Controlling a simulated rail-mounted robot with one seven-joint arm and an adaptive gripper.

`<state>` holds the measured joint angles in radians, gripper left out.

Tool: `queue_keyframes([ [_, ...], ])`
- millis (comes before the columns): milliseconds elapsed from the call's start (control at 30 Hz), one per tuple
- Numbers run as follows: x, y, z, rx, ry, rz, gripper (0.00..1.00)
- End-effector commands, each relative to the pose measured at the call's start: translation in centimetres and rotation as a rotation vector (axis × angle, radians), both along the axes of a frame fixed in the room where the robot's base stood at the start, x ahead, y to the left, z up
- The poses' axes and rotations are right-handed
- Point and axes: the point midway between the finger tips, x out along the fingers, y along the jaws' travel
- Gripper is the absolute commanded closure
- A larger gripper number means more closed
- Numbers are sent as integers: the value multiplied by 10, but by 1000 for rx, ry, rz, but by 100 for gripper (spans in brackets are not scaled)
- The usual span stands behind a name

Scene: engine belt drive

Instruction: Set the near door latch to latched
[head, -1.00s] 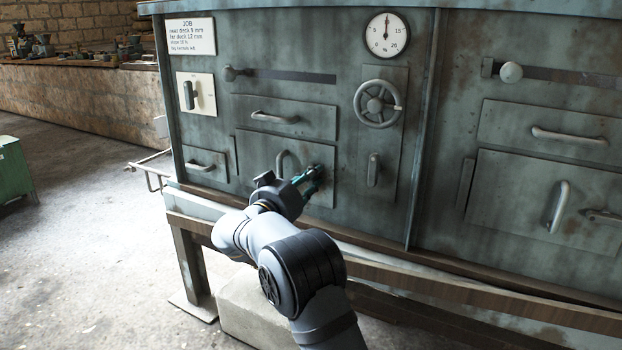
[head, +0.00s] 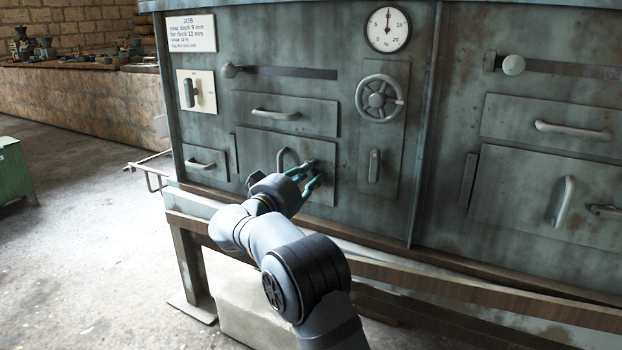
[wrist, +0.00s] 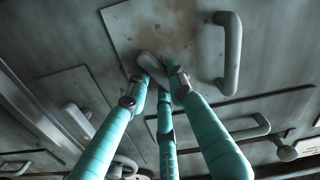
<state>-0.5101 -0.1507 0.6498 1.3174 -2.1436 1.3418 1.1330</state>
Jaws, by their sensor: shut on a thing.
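The near door (head: 258,155) is a grey-green panel with a curved upright handle (head: 282,157). It fills the upper middle of the wrist view (wrist: 190,25), with its handle at right (wrist: 232,50). The near door latch (wrist: 150,64) is a short grey lever on the door, slanted in the wrist view. Its end shows small beside the fingertips in the head view (head: 312,162). My gripper (head: 313,174) has teal fingers, which are shut around the latch in the wrist view (wrist: 156,80). The fingers hide part of the latch, so its exact setting is hard to tell.
Right of the door are a vertical grip (head: 374,166) and a handwheel (head: 379,98). A drawer-like panel with a handle (head: 275,114) lies above. The far door (head: 510,190) is farther right. A wooden rail (head: 400,287) runs below the front. Floor at left is open.

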Motion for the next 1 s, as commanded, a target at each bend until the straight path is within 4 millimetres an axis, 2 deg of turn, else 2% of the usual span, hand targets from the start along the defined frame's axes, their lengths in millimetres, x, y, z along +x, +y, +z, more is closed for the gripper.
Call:
queue_keyframes([
  [1000,3,6,-1,-839,392,-1,100],
])
